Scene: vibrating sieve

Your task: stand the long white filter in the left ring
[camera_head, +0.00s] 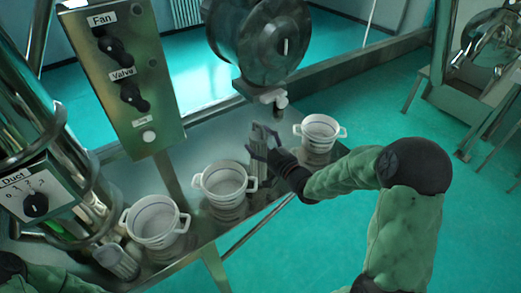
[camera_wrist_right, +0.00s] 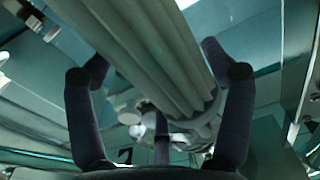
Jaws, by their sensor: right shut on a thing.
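My right gripper (camera_head: 272,163) is shut on a long, ribbed, pale grey-white filter (camera_head: 262,140), held roughly upright above the metal bench. Three white, two-handled rings stand in a row on the bench: the left ring (camera_head: 154,221), the middle ring (camera_head: 224,183) and the right ring (camera_head: 320,132). The held filter is between the middle and right rings, apart from the left ring. The filter's lower end is partly hidden by my gripper. My left gripper is out of view.
Another ribbed pale filter (camera_head: 118,262) is at the bench's front left, beside the left ring. A round dark machine (camera_head: 262,40) with a white tap overhangs the bench near my right gripper.

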